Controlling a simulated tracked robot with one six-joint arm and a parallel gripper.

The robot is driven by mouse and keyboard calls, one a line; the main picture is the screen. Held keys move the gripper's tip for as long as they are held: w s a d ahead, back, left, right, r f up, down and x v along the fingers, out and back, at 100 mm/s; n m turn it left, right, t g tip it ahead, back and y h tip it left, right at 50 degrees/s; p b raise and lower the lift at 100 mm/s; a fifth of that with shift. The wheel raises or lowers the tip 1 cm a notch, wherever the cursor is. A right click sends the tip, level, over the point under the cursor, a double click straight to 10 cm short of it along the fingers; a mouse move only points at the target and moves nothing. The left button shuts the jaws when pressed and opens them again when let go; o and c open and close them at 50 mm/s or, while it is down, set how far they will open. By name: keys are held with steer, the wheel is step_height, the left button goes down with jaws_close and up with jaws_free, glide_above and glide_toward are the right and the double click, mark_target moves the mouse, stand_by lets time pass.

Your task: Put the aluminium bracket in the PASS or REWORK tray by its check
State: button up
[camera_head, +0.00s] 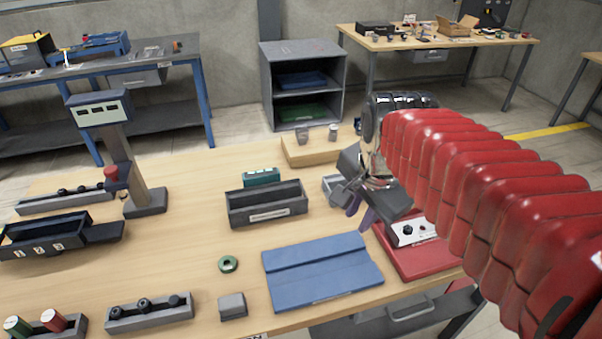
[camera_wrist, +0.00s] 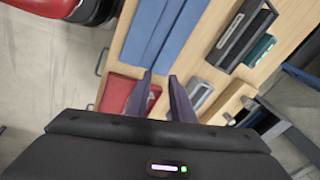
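My gripper (camera_head: 357,212) is raised over the right part of the table, near the red box. In the wrist view its two dark purple fingers (camera_wrist: 160,76) stand apart with nothing visible between them. I cannot pick out the aluminium bracket with certainty. A light grey metal piece (camera_head: 333,187) lies partly hidden behind my gripper; in the wrist view it shows (camera_wrist: 199,92) just right of the fingers. A dark tray (camera_head: 265,216) with a white label stands mid-table, with a green item (camera_head: 262,177) behind it. I cannot read which tray is PASS or REWORK.
A blue mat (camera_head: 322,268) lies at the front, with a green ring (camera_head: 228,264) and a grey block (camera_head: 232,306) nearby. A red box (camera_head: 425,256) with a control panel stands right. A display post (camera_head: 117,150) and a numbered dark tray (camera_head: 60,246) stand left. The left-centre tabletop is clear.

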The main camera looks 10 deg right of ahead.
steer(key=s+a+f+n+t, duration=0.1)
steer(key=s+a+n, duration=0.5)
steer(key=n, duration=0.8)
steer(key=shift+a+f+t+y, duration=0.15)
steer(key=shift+f+t+y, duration=0.15)
steer(key=shift+t, duration=0.3)
